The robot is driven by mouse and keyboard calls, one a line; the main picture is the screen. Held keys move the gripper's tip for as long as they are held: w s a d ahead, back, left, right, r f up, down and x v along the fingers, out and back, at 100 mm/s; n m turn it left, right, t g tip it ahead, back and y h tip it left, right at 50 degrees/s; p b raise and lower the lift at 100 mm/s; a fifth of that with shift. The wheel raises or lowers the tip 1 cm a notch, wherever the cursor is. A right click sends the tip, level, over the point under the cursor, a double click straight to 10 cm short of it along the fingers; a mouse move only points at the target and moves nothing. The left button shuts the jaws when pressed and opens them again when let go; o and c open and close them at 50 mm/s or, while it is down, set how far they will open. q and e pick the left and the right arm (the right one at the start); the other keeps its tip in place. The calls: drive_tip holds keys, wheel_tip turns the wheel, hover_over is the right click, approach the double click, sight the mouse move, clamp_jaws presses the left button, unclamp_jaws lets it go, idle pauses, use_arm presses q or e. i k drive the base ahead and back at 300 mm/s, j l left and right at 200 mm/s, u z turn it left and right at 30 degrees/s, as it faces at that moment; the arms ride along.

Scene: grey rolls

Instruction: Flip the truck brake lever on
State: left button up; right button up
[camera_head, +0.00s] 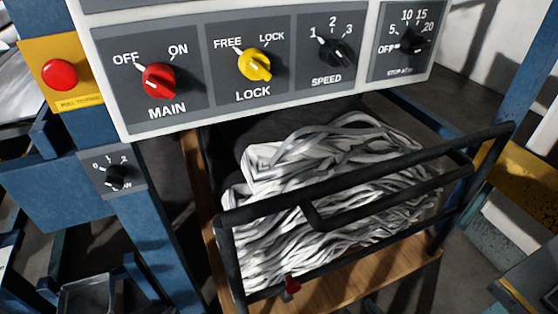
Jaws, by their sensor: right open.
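The truck is a cart with a black tubular frame (345,178) and a wooden deck (395,270), standing below the control panel. A small red-tipped lever (291,285) sits low on the near side of its frame; I take this as the brake lever. Its exact on or off position is hard to tell. Only the dark tips of my right gripper (358,308) seem to show at the bottom edge, open, to the right of the lever and apart from it. Most of this gripper is cut off. My left gripper is not in view.
White folded sheets (330,190) fill the cart. The control panel (270,95) with several knobs hangs above. A blue post (155,240) with a small dial (116,176) stands left of the cart. A red button (60,74) is at upper left. Grey machinery (530,285) is at lower right.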

sight(291, 287)
drive_tip(key=k+j, duration=0.15)
drive_tip(key=j, duration=0.2)
drive_tip(key=k+j, duration=0.1)
drive_tip(key=j, duration=0.3)
drive_tip(key=k+j, duration=0.15)
drive_tip(key=j, duration=0.2)
drive_tip(key=k+j, duration=0.15)
drive_tip(key=j, duration=0.2)
drive_tip(key=k+j+z, duration=0.1)
drive_tip(key=j, duration=0.3)
